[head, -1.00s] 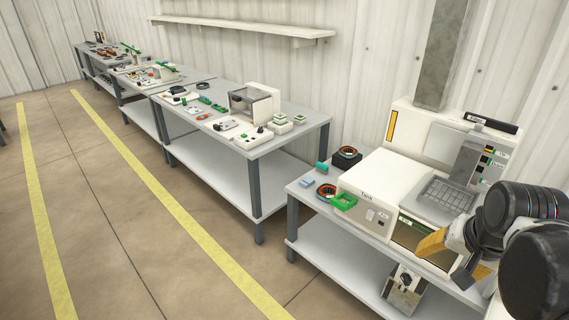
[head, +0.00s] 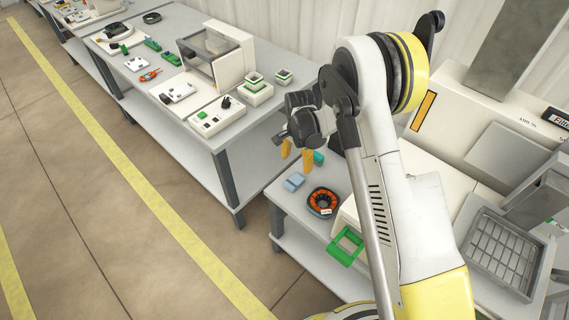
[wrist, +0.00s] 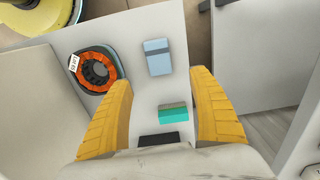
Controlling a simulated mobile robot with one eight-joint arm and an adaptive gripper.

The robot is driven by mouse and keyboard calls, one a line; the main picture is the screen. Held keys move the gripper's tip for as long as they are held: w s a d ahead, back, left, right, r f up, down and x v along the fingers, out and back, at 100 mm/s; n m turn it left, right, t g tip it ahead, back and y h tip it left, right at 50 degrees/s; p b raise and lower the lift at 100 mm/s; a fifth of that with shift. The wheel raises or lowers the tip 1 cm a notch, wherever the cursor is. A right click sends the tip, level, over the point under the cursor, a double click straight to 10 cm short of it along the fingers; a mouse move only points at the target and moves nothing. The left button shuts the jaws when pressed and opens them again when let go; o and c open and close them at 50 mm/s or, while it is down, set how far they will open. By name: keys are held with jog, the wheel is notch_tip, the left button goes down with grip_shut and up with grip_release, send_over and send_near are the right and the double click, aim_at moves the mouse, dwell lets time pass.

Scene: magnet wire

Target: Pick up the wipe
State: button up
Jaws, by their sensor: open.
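The light blue folded piece that looks like the wipe (head: 293,182) lies flat on the near grey table. In the wrist view the wipe (wrist: 158,57) lies between the lines of the fingers, a little beyond their tips. A teal and green block (head: 318,157) lies close by; in the wrist view the block (wrist: 173,113) shows between the yellow fingers. My gripper (head: 297,155) is open, pointing down above this table end, and holds nothing. In the wrist view my gripper (wrist: 163,82) has its fingers wide apart on both sides, with no contact seen.
An orange and black wound ring (head: 322,202) lies beside the wipe, left of it in the wrist view. A green frame (head: 346,246) sits by the white machine. A farther bench (head: 232,140) with equipment stands across a gap. My arm hides part of the machine.

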jog(key=b, duration=0.2)
send_over(294, 181)
jog(key=f, duration=0.5)
jog(key=shift+d, duration=0.3)
jog(key=f+b, duration=0.1)
jog(key=f, duration=0.1)
jog(key=f+b, duration=0.1)
jog(key=f, duration=0.1)
jog(key=f+b, duration=0.1)
jog(key=shift+a+f, duration=0.25)
jog(key=shift+f, duration=0.15)
jog(key=shift+r, duration=0.15)
jog(key=c, duration=1)
